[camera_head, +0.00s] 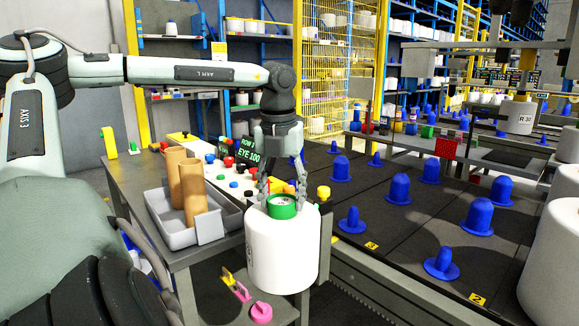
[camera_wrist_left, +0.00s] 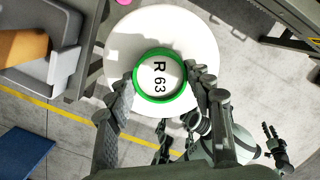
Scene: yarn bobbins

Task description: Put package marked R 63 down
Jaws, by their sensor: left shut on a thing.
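The package marked R 63 (camera_head: 282,250) is a white yarn bobbin with a green ring around its top core. My left gripper (camera_head: 281,195) reaches down from above and is shut on that green core. The package hangs upright in front of the table's near right corner. In the left wrist view the label R 63 is readable on the package (camera_wrist_left: 118,55), inside the ring, with a finger on each side. Floor shows around it, and its underside is hidden. A dark gripper, seemingly my right one (camera_wrist_left: 274,142), shows small at the lower right of that view; its jaw state is unclear.
A grey table (camera_head: 135,183) holds a tray (camera_head: 207,230) with brown tubes and a button panel. A dark board with several blue pegs (camera_head: 397,190) lies to the right; those pegs are bare. White bobbins (camera_head: 555,250) stand at the right edge. Pink and yellow items (camera_head: 261,312) sit low in front.

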